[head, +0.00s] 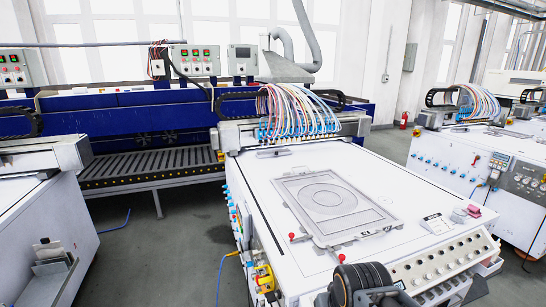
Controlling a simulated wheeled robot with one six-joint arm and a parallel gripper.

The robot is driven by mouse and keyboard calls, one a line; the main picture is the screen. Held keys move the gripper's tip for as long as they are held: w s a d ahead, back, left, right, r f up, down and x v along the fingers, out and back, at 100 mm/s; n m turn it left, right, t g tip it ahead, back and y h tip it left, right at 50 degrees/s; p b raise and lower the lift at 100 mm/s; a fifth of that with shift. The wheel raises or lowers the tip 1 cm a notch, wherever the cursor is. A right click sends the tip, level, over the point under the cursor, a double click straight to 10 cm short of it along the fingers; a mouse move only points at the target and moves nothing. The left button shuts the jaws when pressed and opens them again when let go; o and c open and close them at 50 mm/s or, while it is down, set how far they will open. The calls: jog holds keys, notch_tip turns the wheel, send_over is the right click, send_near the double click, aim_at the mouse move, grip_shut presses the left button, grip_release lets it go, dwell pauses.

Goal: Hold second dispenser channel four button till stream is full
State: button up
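A white dispenser machine (270,215) stands in front of me, with a grey rectangular frame tray (333,205) bearing ring outlines on its top. A row of nozzles fed by many coloured tubes (298,110) sits on the gantry at its back edge. Rows of small round buttons (440,262) line its sloped front panel. Their channel labels are too small to read, so I cannot tell which is channel four. No stream is visible at the nozzles. A dark, rounded part of my arm shows at the bottom edge, overlapping the panel's near left end. My gripper's fingers do not show.
Similar white machines stand at the left (40,220) and the right (480,160). A long blue machine with a slatted bed (150,165) runs behind. A yellow switch box (264,278) is on the near machine's left side. Grey floor is free between the left and middle machines.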

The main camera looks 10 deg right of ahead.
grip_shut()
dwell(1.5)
